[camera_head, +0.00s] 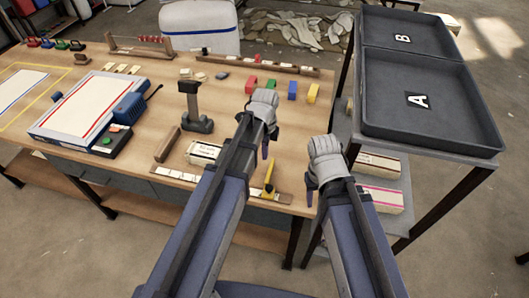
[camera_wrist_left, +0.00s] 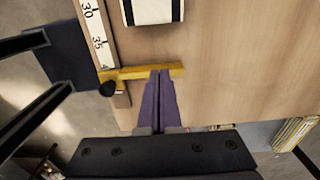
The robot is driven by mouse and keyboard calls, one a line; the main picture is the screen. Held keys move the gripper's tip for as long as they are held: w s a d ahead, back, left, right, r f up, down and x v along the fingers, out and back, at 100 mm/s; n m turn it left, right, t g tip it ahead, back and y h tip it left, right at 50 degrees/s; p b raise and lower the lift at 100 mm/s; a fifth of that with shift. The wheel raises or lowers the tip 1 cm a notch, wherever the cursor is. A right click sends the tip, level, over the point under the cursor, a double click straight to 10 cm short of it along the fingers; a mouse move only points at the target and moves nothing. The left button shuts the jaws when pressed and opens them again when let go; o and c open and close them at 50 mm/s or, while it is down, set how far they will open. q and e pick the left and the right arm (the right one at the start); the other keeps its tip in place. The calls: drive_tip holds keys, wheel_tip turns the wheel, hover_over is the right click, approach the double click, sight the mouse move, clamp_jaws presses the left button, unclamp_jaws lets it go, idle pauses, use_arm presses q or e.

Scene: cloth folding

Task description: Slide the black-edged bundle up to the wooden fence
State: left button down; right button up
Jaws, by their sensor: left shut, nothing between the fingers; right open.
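The cream black-edged bundle (camera_head: 203,153) lies on the wooden table near its front edge. Part of it shows at the top of the left wrist view (camera_wrist_left: 152,10). A short wooden bar (camera_head: 167,143), which may be the fence, lies to its left; I cannot tell whether they touch. My left gripper (camera_head: 265,150) is right of the bundle, apart from it. Its purple fingers (camera_wrist_left: 160,75) are together and empty, beside a yellow slider (camera_wrist_left: 145,72). My right gripper (camera_head: 311,196) is open, beyond the table's right end, with its fingers partly hidden.
A marked ruler strip (camera_head: 230,184) runs along the front edge with the yellow slider (camera_head: 268,178) on it. A dark post stand (camera_head: 196,110) is behind the bundle. Coloured blocks (camera_head: 292,90) stand farther back. Trays A (camera_head: 480,130) and B (camera_head: 430,20) top the right rack; bundles lie below.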

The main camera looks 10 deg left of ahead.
sight(264, 170)
use_arm(q)
wheel_tip(264, 170, down, 7)
drive_tip(key=b, duration=0.6)
drive_tip(key=shift+a+f, duration=0.2)
drive_tip(key=shift+a, duration=0.05)
drive_tip(key=a, duration=0.2)
drive_tip(key=shift+a+r, duration=0.25)
drive_tip(key=shift+a, duration=0.5)
drive_tip(key=a, duration=0.9)
drive_tip(key=shift+w+a, duration=0.1)
drive_tip(key=shift+w, duration=0.1)
